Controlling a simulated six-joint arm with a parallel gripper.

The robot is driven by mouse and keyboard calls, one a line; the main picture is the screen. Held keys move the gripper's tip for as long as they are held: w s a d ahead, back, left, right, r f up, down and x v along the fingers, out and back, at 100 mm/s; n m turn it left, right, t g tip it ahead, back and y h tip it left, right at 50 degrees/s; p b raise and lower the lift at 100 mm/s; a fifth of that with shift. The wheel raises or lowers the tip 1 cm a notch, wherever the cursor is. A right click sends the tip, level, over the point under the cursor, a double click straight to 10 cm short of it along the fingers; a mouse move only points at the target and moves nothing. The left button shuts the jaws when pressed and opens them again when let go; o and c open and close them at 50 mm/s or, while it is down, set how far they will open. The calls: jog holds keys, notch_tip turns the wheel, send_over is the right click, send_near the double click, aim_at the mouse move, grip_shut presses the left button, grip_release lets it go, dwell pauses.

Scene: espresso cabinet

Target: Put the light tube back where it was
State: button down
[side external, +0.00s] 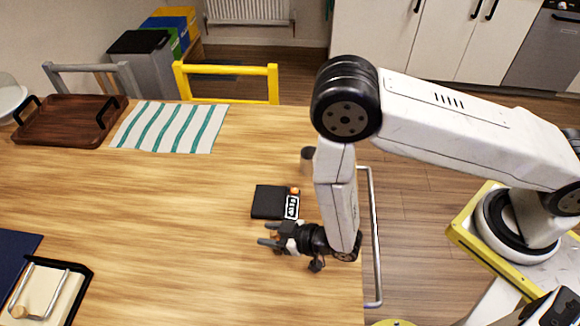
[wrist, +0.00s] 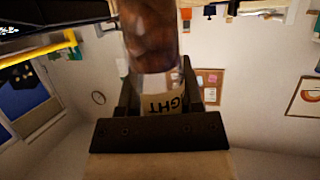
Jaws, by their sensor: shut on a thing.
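The light tube (wrist: 155,90) is a clear tube with reddish-brown contents and a pale label reading "GHT" upside down. It stands between the two dark fingers of my gripper (wrist: 158,80) in the wrist view, and the gripper is shut on it. In the side external view my gripper (side external: 268,234) is low over the wooden table, just in front of a flat black box (side external: 270,202). The tube is mostly hidden there; only a small orange-brown patch shows at the fingers. I cannot tell which spot the tube came from.
The black box has a small black-and-white panel (side external: 292,207) and an orange spot at its right edge. A dark cylinder (side external: 308,158) stands behind, partly covered by my arm. A wooden tray (side external: 68,132) and striped cloth (side external: 170,127) lie at the far left. The table's middle is clear.

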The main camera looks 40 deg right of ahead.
jog(key=shift+s+f, duration=0.1)
jog(key=shift+f, duration=0.45)
jog(key=shift+c, duration=0.8)
grip_release()
jog(key=shift+s, duration=0.1)
jog(key=shift+v, duration=0.9)
jog(key=r+v, duration=0.1)
jog(key=v, duration=0.5)
jog(key=shift+w+r, duration=0.15)
jog(key=shift+w, duration=0.15)
